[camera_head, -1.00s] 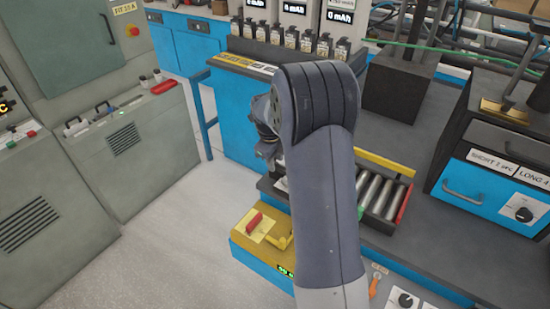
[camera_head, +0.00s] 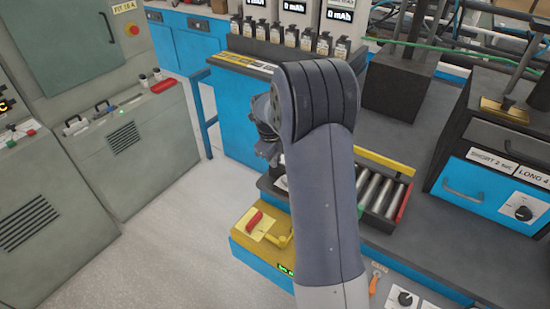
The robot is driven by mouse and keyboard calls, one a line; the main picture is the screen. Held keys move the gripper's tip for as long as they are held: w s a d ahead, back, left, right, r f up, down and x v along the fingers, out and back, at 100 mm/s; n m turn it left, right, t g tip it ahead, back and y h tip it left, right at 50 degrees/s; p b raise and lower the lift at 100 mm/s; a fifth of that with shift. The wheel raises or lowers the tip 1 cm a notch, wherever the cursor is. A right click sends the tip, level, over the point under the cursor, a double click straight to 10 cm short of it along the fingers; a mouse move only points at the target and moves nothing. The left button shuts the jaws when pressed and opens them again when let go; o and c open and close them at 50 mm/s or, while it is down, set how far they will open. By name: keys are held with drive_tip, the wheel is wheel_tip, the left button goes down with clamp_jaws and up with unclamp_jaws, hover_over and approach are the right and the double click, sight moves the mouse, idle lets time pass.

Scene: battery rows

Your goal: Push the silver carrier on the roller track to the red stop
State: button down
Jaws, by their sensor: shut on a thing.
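The roller track (camera_head: 376,190) has bare metal rollers to the right of my arm. The red stop (camera_head: 403,202) is a red bar across its right end. A small pale silver part (camera_head: 281,183), which looks like the edge of the silver carrier, shows just left of my arm at the track's left end. My gripper (camera_head: 270,155) is just above that part, pointing down and shut. My arm covers most of the contact and the middle of the track.
A yellow rail (camera_head: 386,162) runs along the track's far side. A yellow box with a red handle (camera_head: 254,218) stands in front at the left. A blue-fronted unit with a dial (camera_head: 490,190) stands to the right. The visible rollers before the stop are clear.

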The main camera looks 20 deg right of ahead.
drive_tip(key=s+d+b, duration=0.2)
drive_tip(key=s+d, duration=0.4)
drive_tip(key=s, duration=0.4)
drive_tip(key=s+d+b, duration=0.3)
drive_tip(key=s+d, duration=0.4)
drive_tip(key=s, duration=0.3)
drive_tip(key=shift+s+d+b, duration=0.2)
drive_tip(key=shift+d+b, duration=0.05)
drive_tip(key=shift+b, duration=0.1)
drive_tip(key=c, duration=1.6)
unclamp_jaws()
drive_tip(key=shift+s+d, duration=0.15)
drive_tip(key=shift+o, duration=0.6)
